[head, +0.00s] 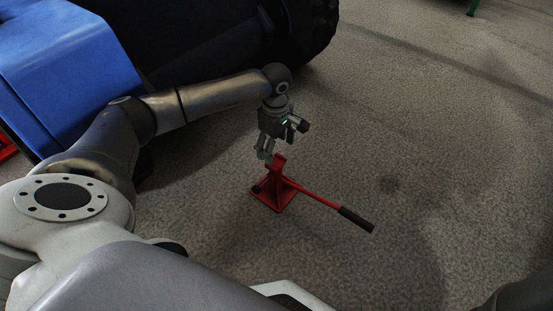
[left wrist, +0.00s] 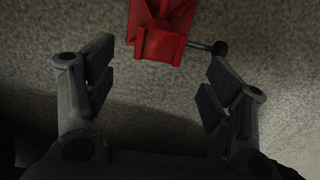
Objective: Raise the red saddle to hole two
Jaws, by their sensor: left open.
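A small red stand on the floor has a square base (head: 273,197), an upright post and a long red handle with a black grip (head: 357,219) pointing to the lower right. The red saddle (head: 277,160) is at the top of the post; it also shows at the top of the left wrist view (left wrist: 160,45). My left gripper (head: 266,152) is open and empty, pointing down just above and beside the saddle. In the left wrist view its fingers (left wrist: 160,62) are spread wide, with the saddle between and beyond their tips. No holes can be made out. My right gripper is not in view.
A large blue body (head: 65,65) with a dark tyre-like part (head: 310,30) stands at the upper left. A dark knob (left wrist: 220,47) sticks out beside the stand in the left wrist view. The grey speckled floor (head: 440,150) is clear to the right.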

